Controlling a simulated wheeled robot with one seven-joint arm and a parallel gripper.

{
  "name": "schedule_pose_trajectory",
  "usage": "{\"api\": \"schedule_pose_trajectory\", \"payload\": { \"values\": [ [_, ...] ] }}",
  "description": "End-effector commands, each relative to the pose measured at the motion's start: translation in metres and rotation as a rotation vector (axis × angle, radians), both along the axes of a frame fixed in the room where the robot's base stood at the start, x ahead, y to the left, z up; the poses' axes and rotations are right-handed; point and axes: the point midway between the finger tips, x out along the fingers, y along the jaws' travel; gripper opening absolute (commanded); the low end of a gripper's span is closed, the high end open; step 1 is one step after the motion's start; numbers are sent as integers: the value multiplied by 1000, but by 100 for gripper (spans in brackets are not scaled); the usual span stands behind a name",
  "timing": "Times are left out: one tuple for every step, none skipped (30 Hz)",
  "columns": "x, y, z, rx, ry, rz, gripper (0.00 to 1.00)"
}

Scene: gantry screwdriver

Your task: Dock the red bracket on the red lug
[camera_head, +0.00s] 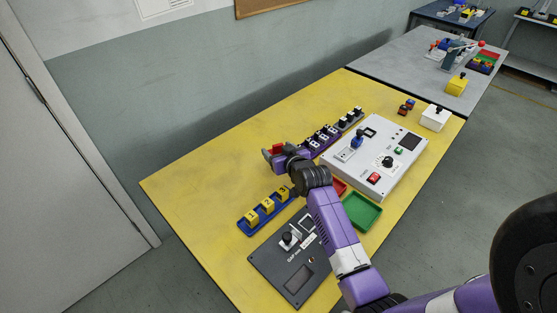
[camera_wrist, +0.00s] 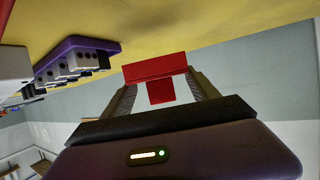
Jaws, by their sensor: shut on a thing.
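The red bracket (camera_head: 278,148) is held in my gripper (camera_head: 272,155), above the left part of the yellow table. In the wrist view the bracket (camera_wrist: 155,67) shows as a wide red bar with a smaller red block (camera_wrist: 161,92) below it in the picture. It sits between the two fingers of my gripper (camera_wrist: 160,82), which are shut on it. I cannot make out the red lug in either view; it may be hidden or too small to tell.
The yellow table (camera_head: 200,170) has free room at its left end. Nearby are a blue rack (camera_head: 249,229) with yellow blocks, a purple rack (camera_wrist: 95,48), a dark gauge panel (camera_head: 272,265), a white control box (camera_head: 400,165), and a green tray (camera_head: 362,226).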

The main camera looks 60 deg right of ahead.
Motion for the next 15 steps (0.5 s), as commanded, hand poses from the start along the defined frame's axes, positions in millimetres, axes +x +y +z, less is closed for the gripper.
{"api": "schedule_pose_trajectory", "payload": {
  "values": [
    [0,0,-3,-1,-1,0,27],
    [0,0,-5,-1,0,0,27],
    [0,0,-7,-1,0,0,27],
    [0,0,-10,0,0,0,27],
    [0,0,-14,1,1,0,27],
    [0,0,-20,1,0,0,27],
    [0,0,-25,2,1,0,27],
    [0,0,-29,3,1,-1,27],
    [0,0,-34,2,0,-1,27],
    [0,0,-38,1,0,-1,27],
    [0,0,-40,0,0,-1,27],
    [0,0,-42,-1,-1,-1,27],
    [0,0,-43,-1,-1,-1,27],
    [0,0,-43,-1,-1,-1,27],
    [0,0,-43,-1,-1,0,27]
  ]
}}
